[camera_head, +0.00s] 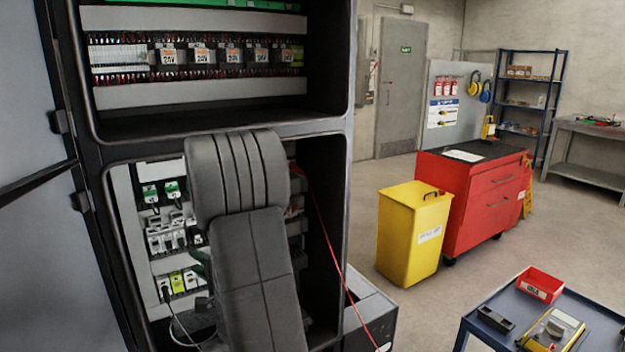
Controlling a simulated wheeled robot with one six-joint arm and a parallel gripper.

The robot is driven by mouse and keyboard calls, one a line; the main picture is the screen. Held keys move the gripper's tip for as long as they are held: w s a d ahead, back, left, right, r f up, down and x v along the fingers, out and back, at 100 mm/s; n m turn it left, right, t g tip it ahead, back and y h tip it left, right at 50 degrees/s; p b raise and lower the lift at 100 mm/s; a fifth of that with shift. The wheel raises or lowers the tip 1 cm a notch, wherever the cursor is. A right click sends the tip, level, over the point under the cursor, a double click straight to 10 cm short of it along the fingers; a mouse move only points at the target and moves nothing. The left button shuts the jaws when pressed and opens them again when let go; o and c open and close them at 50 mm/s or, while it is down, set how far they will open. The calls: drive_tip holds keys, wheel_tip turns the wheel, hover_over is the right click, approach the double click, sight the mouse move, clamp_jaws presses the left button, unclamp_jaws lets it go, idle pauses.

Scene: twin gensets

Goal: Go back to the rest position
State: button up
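My grey arm stands in front of an open dark electrical cabinet (342,190) and covers the middle of its lower bay. My gripper is not visible; the arm's own links hide whatever lies behind them. In the lower bay, breakers and green-topped modules (162,192) show to the left of the arm. A red cable (322,222) runs from the bay, right of the arm, down to the lower right.
The cabinet door (50,200) stands open at left. A grey box (370,312) sits at the cabinet's lower right. A blue cart (590,318) holds a red bin (539,284) and a yellow meter (553,330). A yellow bin (412,235) and red tool chest (485,200) stand behind. Floor between is clear.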

drive_tip(key=shift+v, duration=1.25)
